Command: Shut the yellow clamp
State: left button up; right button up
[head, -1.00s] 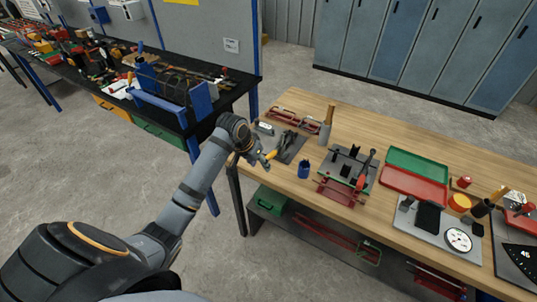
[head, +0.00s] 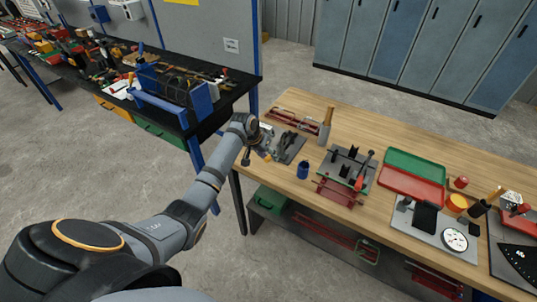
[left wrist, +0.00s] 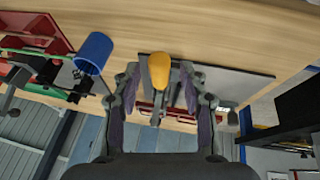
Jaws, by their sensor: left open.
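The yellow clamp's handle (left wrist: 159,71) shows in the left wrist view as a rounded yellow grip, pointing toward the camera between my left fingers. Its grey metal body lies behind it on a dark plate (left wrist: 232,84). My right gripper is out of view.
The black bench (head: 225,105) is beyond my arm on the left.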

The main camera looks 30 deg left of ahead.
pick_arm(q)
jog(key=shift+f, duration=0.2)
jog(key=shift+c, duration=0.4)
grip_shut()
jog(key=shift+w+r, duration=0.1)
